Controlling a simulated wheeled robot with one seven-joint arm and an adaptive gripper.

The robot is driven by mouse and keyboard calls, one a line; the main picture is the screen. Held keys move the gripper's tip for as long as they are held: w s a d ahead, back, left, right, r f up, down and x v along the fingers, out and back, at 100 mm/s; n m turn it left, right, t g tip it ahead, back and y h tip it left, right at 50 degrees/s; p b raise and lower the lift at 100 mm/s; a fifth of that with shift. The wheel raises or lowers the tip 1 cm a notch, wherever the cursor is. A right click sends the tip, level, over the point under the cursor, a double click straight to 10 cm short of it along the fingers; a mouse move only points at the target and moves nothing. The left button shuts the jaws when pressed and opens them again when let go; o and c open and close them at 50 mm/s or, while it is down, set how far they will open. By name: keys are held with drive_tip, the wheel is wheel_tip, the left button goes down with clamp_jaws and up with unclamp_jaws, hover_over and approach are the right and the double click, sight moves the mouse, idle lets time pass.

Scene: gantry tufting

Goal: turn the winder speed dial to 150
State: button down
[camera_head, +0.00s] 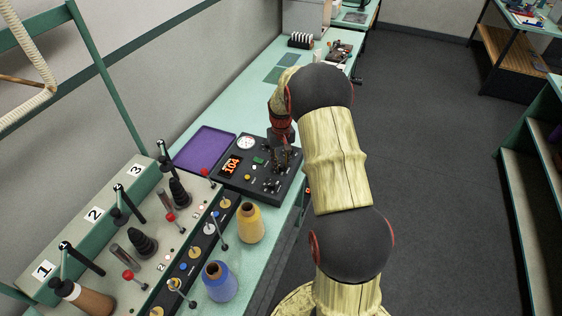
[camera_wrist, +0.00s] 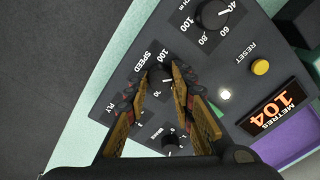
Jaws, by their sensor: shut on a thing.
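The winder control panel (camera_head: 262,185) is a dark box on the green bench, and its face fills much of the wrist view (camera_wrist: 250,35). The speed dial (camera_wrist: 160,74) is a small black knob beside the printed word SPEED. My gripper (camera_wrist: 164,70) is shut on this knob, one finger on each side. The fingers hide part of its scale, and I cannot read its pointer setting for sure.
An orange METRES display (camera_wrist: 272,108) reads 104. A yellow RESET button (camera_wrist: 260,67), a larger dial (camera_wrist: 213,13) and another knob (camera_wrist: 172,140) are near. A purple tray (camera_head: 203,148) lies left of the panel. Yellow (camera_head: 250,223) and blue (camera_head: 220,282) cones stand nearer.

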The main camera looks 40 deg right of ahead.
sight(281, 165)
drive_tip(key=shift+w+n, duration=0.1)
drive_tip(key=shift+n, duration=1)
drive_tip(key=c, duration=1.5)
unclamp_jaws()
wheel_tip(281, 165, up, 12)
